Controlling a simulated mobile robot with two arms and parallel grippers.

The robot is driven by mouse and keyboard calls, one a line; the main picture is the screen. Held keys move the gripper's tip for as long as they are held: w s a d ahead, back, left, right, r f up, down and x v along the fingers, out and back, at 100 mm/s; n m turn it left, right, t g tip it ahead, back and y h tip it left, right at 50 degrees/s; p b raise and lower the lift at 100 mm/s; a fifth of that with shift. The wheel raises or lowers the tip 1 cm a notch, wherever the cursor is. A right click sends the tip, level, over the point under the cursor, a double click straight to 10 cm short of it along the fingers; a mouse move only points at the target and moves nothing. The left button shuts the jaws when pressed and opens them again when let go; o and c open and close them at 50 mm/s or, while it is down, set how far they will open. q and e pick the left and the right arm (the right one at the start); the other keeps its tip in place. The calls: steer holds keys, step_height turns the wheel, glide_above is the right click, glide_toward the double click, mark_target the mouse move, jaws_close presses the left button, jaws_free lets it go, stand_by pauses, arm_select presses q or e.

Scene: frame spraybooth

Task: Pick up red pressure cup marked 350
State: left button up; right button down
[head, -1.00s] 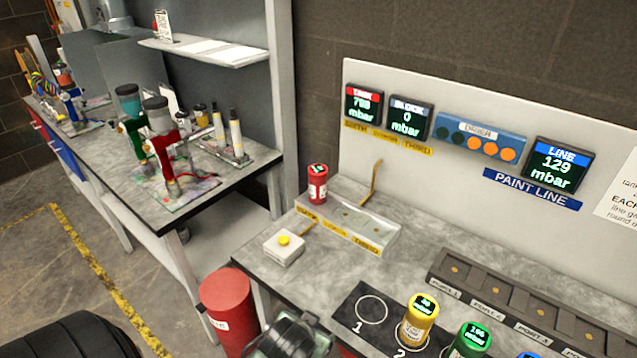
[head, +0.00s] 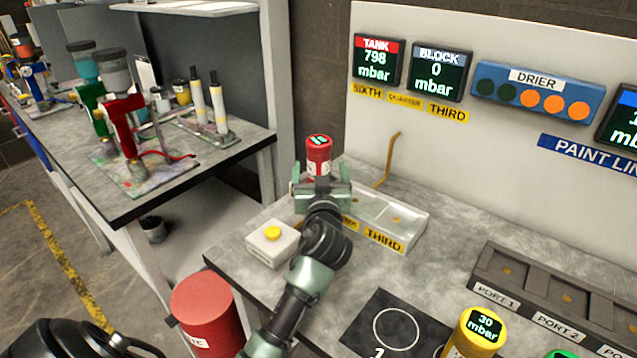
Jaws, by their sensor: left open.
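A red pressure cup (head: 319,150) stands upright at the far left end of the pale slotted block (head: 408,229) on the grey bench. The small display on its lid is too small to read, so I cannot confirm the 350. My left gripper (head: 320,178) is open at the cup's lower body, its fingers at the left and right sides. I cannot tell whether they touch it. The gripper hides the cup's base and the block's left end. My right gripper does not show.
A white box with a yellow button (head: 272,243) sits left of my arm. A port rack (head: 545,295) is at right. A bent brass rod (head: 388,160) rises behind the block.

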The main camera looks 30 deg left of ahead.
mark_target(319, 163)
arm_select(q)
steer(key=shift+w+a+f, duration=0.2)
steer(key=shift+w+f, duration=0.1)
steer(key=shift+f, duration=0.45)
steer(key=shift+w+a+r, duration=0.1)
steer(key=shift+w, duration=0.05)
steer(key=shift+w+a+r, duration=0.3)
steer(key=shift+w+a, duration=0.1)
steer(key=shift+w, duration=0.15)
steer(key=x, duration=0.1)
steer(key=p+x, duration=0.1)
steer(key=x, duration=0.3)
steer(key=shift+w+a+f, duration=0.15)
steer(key=shift+w+f, duration=0.05)
steer(key=shift+f, duration=0.05)
steer(key=shift+w+a+f, duration=0.1)
steer(key=shift+w, duration=0.05)
steer(key=c, duration=1.8)
jaws_close()
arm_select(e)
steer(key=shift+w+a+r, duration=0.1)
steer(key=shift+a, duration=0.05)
